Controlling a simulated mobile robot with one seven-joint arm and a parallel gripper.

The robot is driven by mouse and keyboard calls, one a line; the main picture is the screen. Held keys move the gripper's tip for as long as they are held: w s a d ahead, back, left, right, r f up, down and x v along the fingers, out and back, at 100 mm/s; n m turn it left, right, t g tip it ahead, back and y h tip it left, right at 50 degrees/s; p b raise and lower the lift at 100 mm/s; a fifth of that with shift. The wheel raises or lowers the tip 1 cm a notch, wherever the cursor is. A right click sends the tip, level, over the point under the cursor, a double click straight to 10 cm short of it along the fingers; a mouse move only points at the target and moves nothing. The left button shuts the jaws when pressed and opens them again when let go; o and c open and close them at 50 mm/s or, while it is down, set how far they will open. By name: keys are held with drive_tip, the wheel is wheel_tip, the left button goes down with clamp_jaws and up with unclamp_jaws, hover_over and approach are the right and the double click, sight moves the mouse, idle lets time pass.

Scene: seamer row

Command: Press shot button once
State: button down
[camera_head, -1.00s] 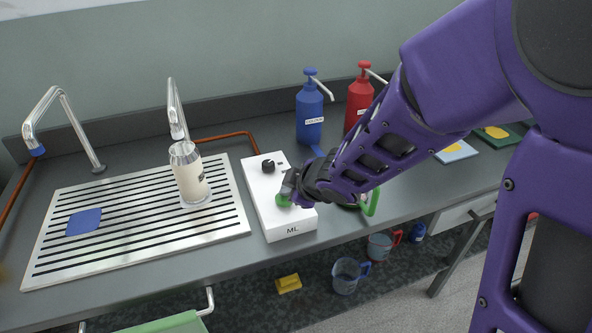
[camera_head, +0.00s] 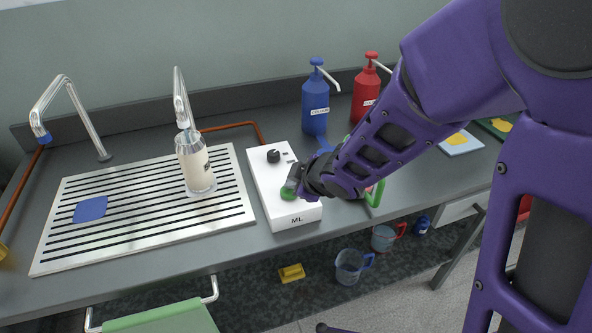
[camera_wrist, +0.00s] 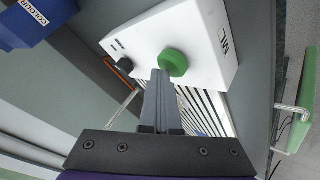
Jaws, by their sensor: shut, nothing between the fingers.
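The shot button is a round green knob (camera_wrist: 173,62) on top of a white box marked ML (camera_wrist: 205,35). In the head view the white box (camera_head: 262,185) stands on the grey counter, and the green button (camera_head: 287,194) shows only partly beside my gripper (camera_head: 291,186). In the wrist view my gripper (camera_wrist: 160,72) is shut and empty. Its fingertips overlap the near edge of the green button in the picture; I cannot tell whether they touch it or whether it is pressed down.
A black knob (camera_head: 273,156) sits on the same box. Left of it, a clear jar (camera_head: 196,165) stands under a spout on a slotted drain plate (camera_head: 120,243). Blue (camera_head: 315,108) and red (camera_head: 366,95) pump bottles stand behind. Jugs (camera_head: 350,266) lie below the counter.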

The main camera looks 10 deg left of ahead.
drive_tip(key=shift+r+p, duration=1.25)
drive_tip(key=shift+p, duration=0.05)
wheel_tip(320, 180, up, 5)
drive_tip(key=p, duration=0.5)
drive_tip(key=shift+w, duration=0.1)
